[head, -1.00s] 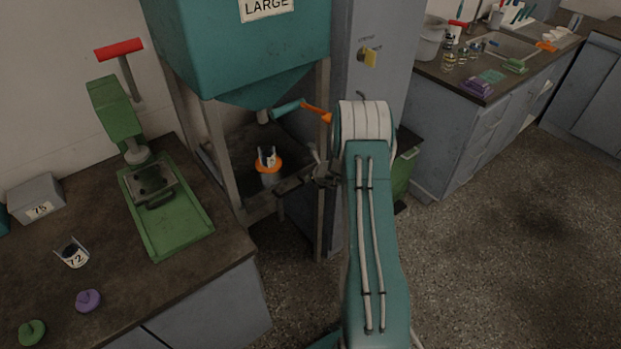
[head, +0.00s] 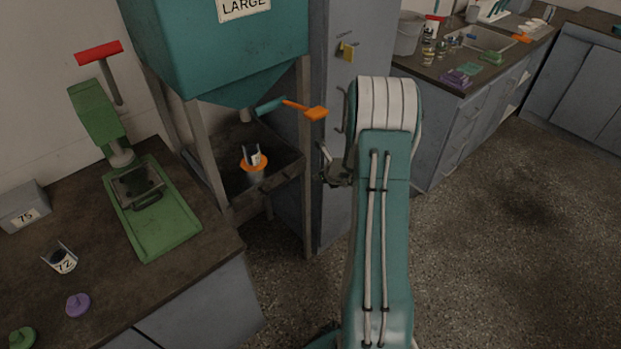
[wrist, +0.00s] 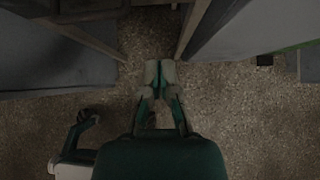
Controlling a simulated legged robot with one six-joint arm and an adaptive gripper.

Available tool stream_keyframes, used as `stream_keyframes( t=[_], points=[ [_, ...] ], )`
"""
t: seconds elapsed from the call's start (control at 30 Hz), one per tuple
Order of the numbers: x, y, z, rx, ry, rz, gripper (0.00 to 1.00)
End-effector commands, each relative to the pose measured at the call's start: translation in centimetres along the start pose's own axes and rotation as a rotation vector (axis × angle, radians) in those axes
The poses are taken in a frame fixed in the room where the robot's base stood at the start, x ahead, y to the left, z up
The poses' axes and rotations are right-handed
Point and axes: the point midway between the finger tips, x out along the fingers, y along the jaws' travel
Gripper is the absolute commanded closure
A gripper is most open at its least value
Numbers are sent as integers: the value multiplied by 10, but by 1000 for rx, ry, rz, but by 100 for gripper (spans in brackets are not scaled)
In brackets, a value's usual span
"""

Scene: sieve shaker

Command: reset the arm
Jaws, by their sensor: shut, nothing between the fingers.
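My gripper is partly hidden behind my arm in the head view, where its visible part (head: 333,168) hangs just right of the hopper stand. In the wrist view my gripper (wrist: 159,64) has its fingers together with nothing between them, over bare speckled floor. It touches nothing that I can see. My teal arm reaches forward in the head view, with its white-banded joint near the middle.
The teal hopper (head: 215,45) stands left of my arm, with an orange-ended lever (head: 315,113) sticking out toward it. A cup (head: 252,156) sits under the hopper. A bench (head: 215,262) is at left, a grey cabinet (head: 345,25) behind. Open floor (head: 500,250) lies right.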

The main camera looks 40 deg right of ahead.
Motion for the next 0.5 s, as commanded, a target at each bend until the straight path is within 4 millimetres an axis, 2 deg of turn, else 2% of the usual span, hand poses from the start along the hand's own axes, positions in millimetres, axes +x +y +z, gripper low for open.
stream_keyframes(
  t=[0.1, 0.33, 0.43, 0.5],
  points=[
    [-8, 2, 1, -3, 1, 0, 100],
    [-8, 2, 1, -6, 0, 4, 100],
    [-16, 12, 15, -75, -10, 23, 100],
    [-28, 30, 36, -184, -23, 54, 100]
  ],
)
